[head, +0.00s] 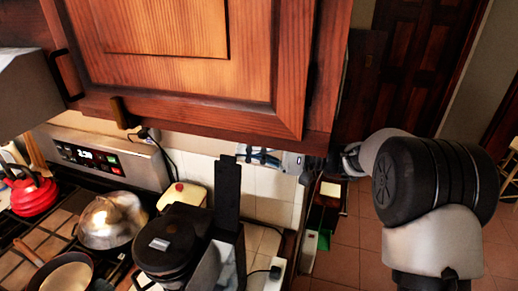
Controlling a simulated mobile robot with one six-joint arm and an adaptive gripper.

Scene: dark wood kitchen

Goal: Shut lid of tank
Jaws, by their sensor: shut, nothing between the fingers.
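A black coffee machine (170,243) stands on the counter at the lower middle of the head view. Its grey tank (212,268) is on its right side. The tank's black lid (228,195) stands upright, open, above the tank. My gripper (258,157) is just right of and behind the lid's top in the picture, below the cabinet's lower edge. It is shut and empty, apart from the lid as far as I can see. The cabinet hides part of my gripper and wrist.
A wooden wall cabinet (190,55) hangs over the counter, close above my gripper. Left are a stove panel (95,158), a lidded pot (110,222), a pan (65,275) and a red kettle (33,195). Tiled floor (345,240) is open at right.

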